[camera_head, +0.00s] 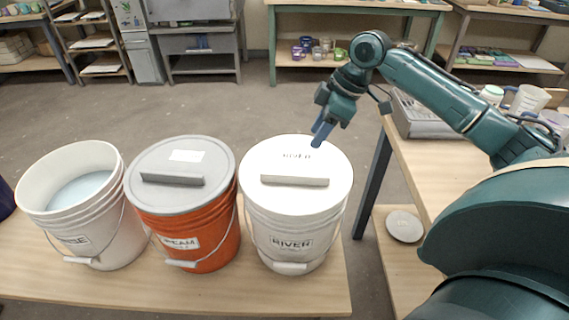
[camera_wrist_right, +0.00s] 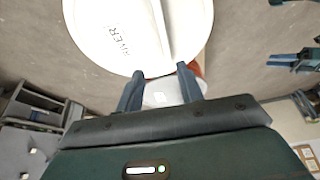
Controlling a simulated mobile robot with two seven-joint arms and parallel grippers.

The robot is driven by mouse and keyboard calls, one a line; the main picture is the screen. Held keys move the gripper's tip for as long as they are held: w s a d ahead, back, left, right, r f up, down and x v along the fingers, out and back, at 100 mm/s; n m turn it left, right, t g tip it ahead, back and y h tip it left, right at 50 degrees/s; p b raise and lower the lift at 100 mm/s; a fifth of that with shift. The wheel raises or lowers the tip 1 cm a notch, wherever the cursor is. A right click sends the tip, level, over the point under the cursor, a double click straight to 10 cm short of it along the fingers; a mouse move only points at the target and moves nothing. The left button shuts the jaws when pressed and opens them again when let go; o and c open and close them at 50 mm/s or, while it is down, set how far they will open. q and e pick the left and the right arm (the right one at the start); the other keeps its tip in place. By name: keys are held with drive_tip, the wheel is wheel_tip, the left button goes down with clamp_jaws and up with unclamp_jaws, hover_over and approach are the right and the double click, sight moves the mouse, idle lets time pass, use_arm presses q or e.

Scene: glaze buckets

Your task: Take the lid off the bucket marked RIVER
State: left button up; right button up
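The bucket marked RIVER (camera_head: 291,245) is white and stands at the right end of the front bench. Its white lid (camera_head: 264,161) is on it, with a raised bar handle (camera_head: 294,181) across the top and RIVER printed near the far edge. My right gripper (camera_head: 318,138) is over the lid's far right edge, pointing down, apart from the handle. In the right wrist view the lid (camera_wrist_right: 105,25) and its handle (camera_wrist_right: 160,25) show beyond the fingers (camera_wrist_right: 160,78), which are open with nothing between them. My left gripper is not in view.
An orange bucket (camera_head: 205,240) with a grey lid (camera_head: 207,160) stands left of the RIVER bucket. Further left is an open white bucket (camera_head: 118,235) of pale glaze. A side bench at right holds a round grey disc (camera_head: 404,226) on its lower shelf.

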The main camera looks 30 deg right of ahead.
hover_over(297, 174)
drive_tip(key=d, duration=0.2)
drive_tip(key=f, duration=0.7)
drive_tip(key=shift+s+a, duration=0.1)
drive_tip(key=shift+s, duration=0.2)
drive_tip(key=x, duration=0.4)
drive_tip(key=shift+s+a+f+b, duration=0.2)
drive_tip(key=shift+s+f+b, duration=0.05)
drive_tip(key=shift+s+b, duration=0.1)
drive_tip(key=shift+w+a+f, duration=0.1)
drive_tip(key=shift+w+f, duration=0.05)
drive_tip(key=shift+f, duration=0.2)
drive_tip(key=shift+p, duration=0.3)
drive_tip(key=shift+f, duration=0.1)
clamp_jaws()
